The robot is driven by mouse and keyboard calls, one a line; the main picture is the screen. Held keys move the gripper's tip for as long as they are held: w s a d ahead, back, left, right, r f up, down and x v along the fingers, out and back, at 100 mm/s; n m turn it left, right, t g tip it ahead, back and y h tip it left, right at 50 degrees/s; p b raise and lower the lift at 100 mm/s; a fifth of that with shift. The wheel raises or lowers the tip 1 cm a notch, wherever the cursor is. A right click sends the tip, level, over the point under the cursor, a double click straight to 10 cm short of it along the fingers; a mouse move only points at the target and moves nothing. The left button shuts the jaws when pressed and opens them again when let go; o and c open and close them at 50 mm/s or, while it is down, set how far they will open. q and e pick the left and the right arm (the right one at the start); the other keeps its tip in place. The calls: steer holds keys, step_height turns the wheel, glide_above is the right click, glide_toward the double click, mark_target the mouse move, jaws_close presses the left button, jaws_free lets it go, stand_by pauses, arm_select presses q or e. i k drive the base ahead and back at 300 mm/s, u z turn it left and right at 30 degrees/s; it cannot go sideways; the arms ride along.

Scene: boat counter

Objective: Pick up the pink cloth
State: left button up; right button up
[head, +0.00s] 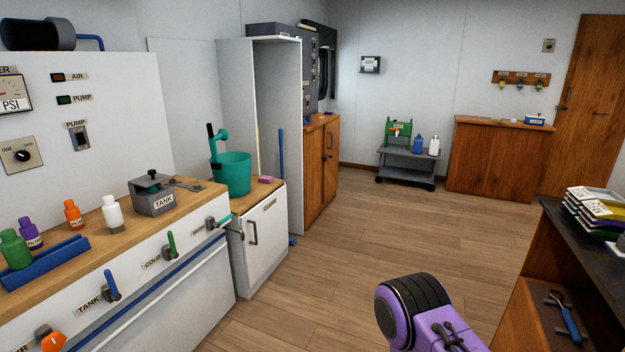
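A small pink item (265,179), probably the pink cloth, lies on the wooden top of the white cabinet, just right of the teal bucket (232,173). It is small and far off, so its folds and texture cannot be made out. Neither of my grippers shows in the head view. A purple and black link of one of my arms rises at the bottom edge, right of the middle, well away from the pink item.
The teal bucket holds a teal-handled tool. A long counter (90,265) with bottles, a TANK box (152,194) and protruding valve handles runs along the left. A dark-topped counter (590,240) with stacked trays stands at right. The wooden floor (375,235) between is clear.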

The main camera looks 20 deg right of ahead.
mark_target(264, 178)
steer(key=z, duration=0.9)
steer(key=i, duration=4.8)
steer(key=u, duration=1.55)
